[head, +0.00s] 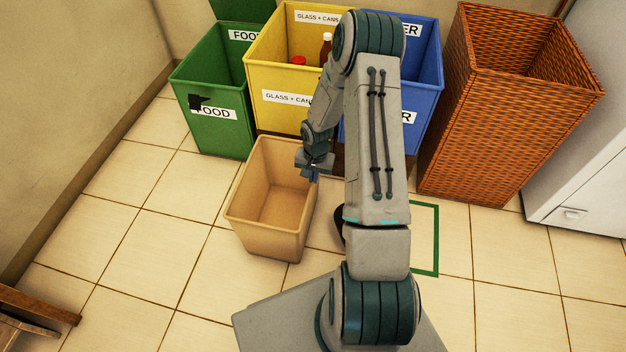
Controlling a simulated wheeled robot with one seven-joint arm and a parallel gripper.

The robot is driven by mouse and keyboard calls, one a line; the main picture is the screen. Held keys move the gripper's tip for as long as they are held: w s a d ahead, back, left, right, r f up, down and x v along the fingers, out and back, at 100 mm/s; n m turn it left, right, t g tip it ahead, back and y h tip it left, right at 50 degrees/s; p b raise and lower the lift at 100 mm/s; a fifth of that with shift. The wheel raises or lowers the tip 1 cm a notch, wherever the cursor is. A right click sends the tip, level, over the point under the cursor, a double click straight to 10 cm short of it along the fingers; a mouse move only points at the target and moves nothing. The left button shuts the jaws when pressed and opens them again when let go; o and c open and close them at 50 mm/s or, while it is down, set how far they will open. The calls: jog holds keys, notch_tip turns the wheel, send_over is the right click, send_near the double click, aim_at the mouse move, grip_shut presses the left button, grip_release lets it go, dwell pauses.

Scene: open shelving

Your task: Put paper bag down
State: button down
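The paper bag (265,225) is tan, open at the top, empty inside as far as I see, and upright in front of the yellow bin. Whether its base touches the floor is not clear. My gripper (314,174) points down at the bag's right rim, near its back corner. The fingertips overlap the rim in this view. The fingers are small and dark, so I cannot tell if they are closed on the rim. A green square outline (437,240) lies on the floor to the right, partly hidden by my arm.
A green bin (215,135), a yellow bin (265,85) with bottles inside and a blue bin (428,85) stand behind the bag. A brown wicker basket (490,125) and a white cabinet (590,185) are at right. Tiled floor at left is clear. A wooden piece (40,305) is at lower left.

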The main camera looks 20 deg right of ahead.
jog(key=shift+f, duration=0.2)
jog(key=c, duration=2)
grip_release()
jog(key=shift+f, duration=0.15)
jog(key=shift+c, duration=0.2)
jog(key=o, duration=0.4)
jog(key=shift+c, duration=0.2)
jog(key=s+a+r+n+p, duration=0.1)
jog(key=s+a+r+p, duration=0.15)
jog(key=r, duration=0.75)
jog(key=s+a+r+n+h+p, duration=0.1)
jog(key=s+r, duration=0.2)
jog(key=r, duration=0.7)
jog(key=s+a+r+n+p, duration=0.1)
jog(key=s+r+n, duration=0.1)
jog(key=r, duration=0.8)
jog(key=s+a+r+n, duration=0.1)
jog(key=s+a+r, duration=0.1)
jog(key=s, duration=0.3)
jog(key=s+a+r+n, duration=0.1)
jog(key=s+a+r, duration=0.1)
jog(key=s, duration=0.3)
jog(key=s+a+r+n+t, duration=0.1)
jog(key=s+a+r, duration=0.1)
jog(key=s+r, duration=0.2)
jog(key=shift+s+a+r+y, duration=0.2)
jog(key=shift+s+r+y, duration=0.1)
jog(key=shift+s+r, duration=0.1)
